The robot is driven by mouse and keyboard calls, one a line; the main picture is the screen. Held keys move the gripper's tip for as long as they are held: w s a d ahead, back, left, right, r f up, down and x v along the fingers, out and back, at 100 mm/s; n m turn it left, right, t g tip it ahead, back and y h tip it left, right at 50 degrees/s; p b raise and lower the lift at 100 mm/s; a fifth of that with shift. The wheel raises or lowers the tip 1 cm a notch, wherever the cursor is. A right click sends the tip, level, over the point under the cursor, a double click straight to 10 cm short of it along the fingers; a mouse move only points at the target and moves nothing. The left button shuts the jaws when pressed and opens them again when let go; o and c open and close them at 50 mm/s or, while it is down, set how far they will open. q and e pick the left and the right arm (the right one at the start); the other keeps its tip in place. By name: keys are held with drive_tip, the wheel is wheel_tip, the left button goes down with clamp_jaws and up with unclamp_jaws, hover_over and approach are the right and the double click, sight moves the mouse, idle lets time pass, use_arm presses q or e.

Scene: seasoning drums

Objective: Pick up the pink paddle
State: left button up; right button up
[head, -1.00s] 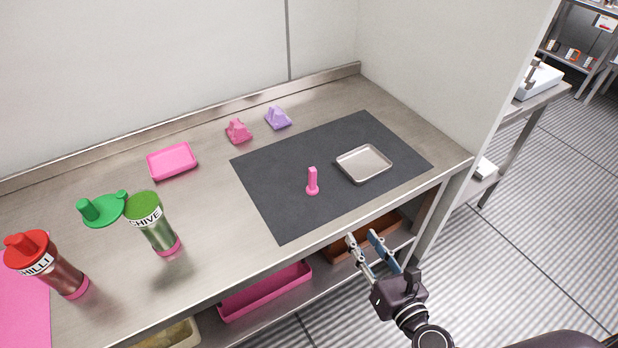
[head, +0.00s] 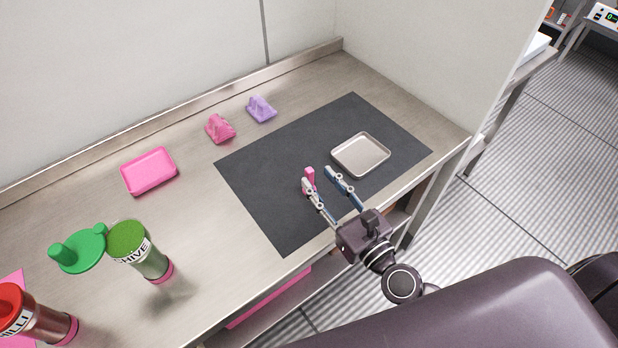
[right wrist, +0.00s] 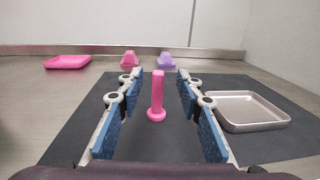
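The pink paddle (right wrist: 157,96) stands upright on the dark mat (right wrist: 81,128), its round foot down. In the head view the paddle (head: 310,176) is partly hidden by a finger of my right gripper. My right gripper (head: 317,176) is open and reaches over the near part of the mat. In the right wrist view the gripper (right wrist: 156,85) shows its blue-padded fingers spread on both sides of the paddle, with gaps on either side and no contact visible. My left gripper is not in view.
A metal tray (head: 387,158) lies on the mat right of the paddle. Pink (head: 220,128) and purple (head: 261,109) holders and a pink tray (head: 149,171) stand farther back. Chive (head: 146,262) and chilli (head: 45,322) shakers stand at left. A wall panel closes the right side.

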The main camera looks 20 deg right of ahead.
sight(311, 175)
drive_tip(key=shift+w+a+f+p, duration=0.15)
drive_tip(key=shift+w+a+f, duration=0.05)
drive_tip(key=shift+w, duration=0.45)
drive_tip(key=shift+w+a+f+p, duration=0.15)
drive_tip(key=shift+w+a+f, duration=0.05)
drive_tip(key=shift+w, duration=0.4)
drive_tip(key=shift+p+x, duration=0.3)
drive_tip(key=shift+x, duration=0.85)
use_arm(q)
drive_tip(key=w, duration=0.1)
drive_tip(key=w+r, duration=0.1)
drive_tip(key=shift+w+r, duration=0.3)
use_arm(e)
drive_tip(key=shift+f, duration=0.15)
drive_tip(key=shift+c, duration=0.2)
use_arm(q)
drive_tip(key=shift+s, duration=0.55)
use_arm(e)
clamp_jaws()
